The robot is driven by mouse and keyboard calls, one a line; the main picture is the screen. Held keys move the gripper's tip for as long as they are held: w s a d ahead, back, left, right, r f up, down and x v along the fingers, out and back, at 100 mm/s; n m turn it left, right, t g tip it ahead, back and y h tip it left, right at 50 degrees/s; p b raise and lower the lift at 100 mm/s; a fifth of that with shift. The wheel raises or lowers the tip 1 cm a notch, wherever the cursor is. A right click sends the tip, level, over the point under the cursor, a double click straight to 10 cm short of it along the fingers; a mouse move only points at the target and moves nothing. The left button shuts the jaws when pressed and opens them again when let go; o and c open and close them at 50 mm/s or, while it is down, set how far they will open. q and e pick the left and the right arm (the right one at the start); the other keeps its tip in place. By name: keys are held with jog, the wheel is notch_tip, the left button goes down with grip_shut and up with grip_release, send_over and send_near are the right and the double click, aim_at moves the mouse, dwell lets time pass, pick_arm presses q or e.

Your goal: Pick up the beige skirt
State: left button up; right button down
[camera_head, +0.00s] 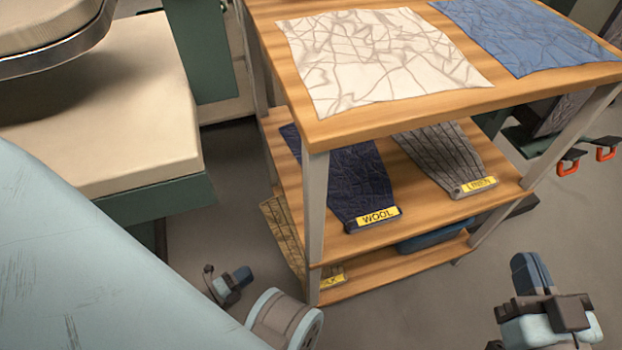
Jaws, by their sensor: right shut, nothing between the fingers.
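I cannot tell for sure which cloth is the beige skirt. A flat, creased cream cloth (375,50) lies on the top board of the wooden shelf unit. A beige, line-patterned cloth (283,232) with a partly hidden yellow label lies low at the unit's left side, partly behind a post. My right gripper (530,270) is shut and empty at the lower right, apart from the shelf unit. My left gripper (230,284) is small and partly seen left of the unit's front post, apart from the cloths. Its finger opening is unclear.
The shelf unit (400,112) also holds a blue cloth (530,35), a navy cloth labelled WOOL (360,180) and a grey cloth labelled LINEN (440,155). A pale padded block (110,130) stands at left. Orange-handled clips (568,162) are at right. Floor in front is clear.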

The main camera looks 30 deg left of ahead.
aim_at(282, 249)
pick_arm(q)
jog(key=b+x, duration=0.2)
jog(key=x, duration=1.1)
jog(key=shift+w+f+b, duration=0.2)
jog(key=shift+w+b, duration=0.2)
jog(key=shift+w, duration=0.05)
grip_shut()
pick_arm(e)
jog(key=shift+w+d+r+n+t, duration=0.25)
jog(key=shift+w+n+t, duration=0.25)
jog(key=shift+n, duration=0.5)
